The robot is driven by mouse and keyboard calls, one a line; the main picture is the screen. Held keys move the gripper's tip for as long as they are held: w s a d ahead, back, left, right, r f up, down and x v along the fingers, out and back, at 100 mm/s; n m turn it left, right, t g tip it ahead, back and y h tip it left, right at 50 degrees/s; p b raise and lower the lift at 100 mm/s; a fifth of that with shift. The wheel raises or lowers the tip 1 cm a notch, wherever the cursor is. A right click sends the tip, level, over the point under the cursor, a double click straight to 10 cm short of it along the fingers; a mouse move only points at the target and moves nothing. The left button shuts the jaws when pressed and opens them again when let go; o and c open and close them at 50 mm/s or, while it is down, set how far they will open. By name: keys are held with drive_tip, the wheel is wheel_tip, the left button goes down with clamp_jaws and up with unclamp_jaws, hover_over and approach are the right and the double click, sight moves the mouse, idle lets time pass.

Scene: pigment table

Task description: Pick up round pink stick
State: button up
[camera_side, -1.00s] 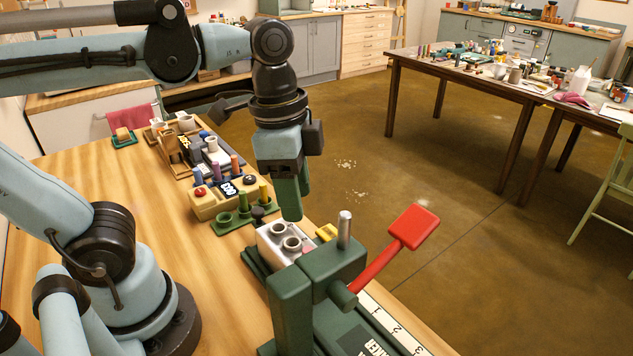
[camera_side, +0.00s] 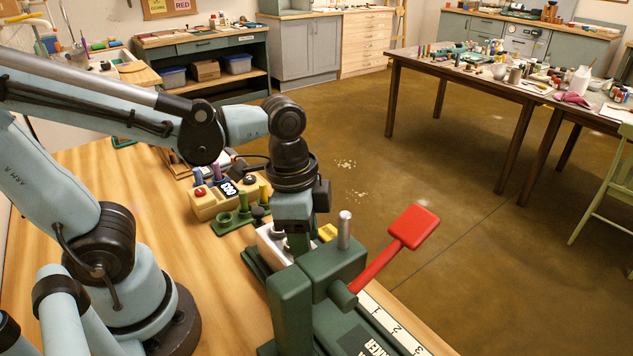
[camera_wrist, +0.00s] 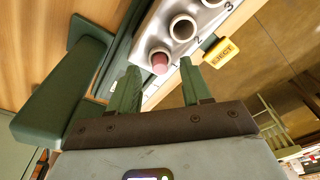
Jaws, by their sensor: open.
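The round pink stick (camera_wrist: 160,64) sits in a socket at the near end of the pale grey numbered block (camera_wrist: 152,24) in the wrist view. Only its rounded end shows. My gripper (camera_wrist: 160,70) is open, with one green finger on each side of the stick in that view. Whether the fingers touch it I cannot tell. In the side view my gripper (camera_side: 299,246) points down over the grey block (camera_side: 271,243), behind the green press, and the stick is hidden.
A green press (camera_side: 318,280) with an upright metal pin and a red lever (camera_side: 395,250) stands close to my gripper. A yellow EJECT tab (camera_wrist: 222,52) is beside the block. A wooden button box (camera_side: 220,200) and green holder (camera_side: 241,217) stand further back.

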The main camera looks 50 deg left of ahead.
drive_tip(key=shift+f, duration=0.25)
clamp_jaws()
drive_tip(key=shift+r, duration=0.15)
idle(0.4)
wheel_tip(320, 180, up, 10)
idle(0.8)
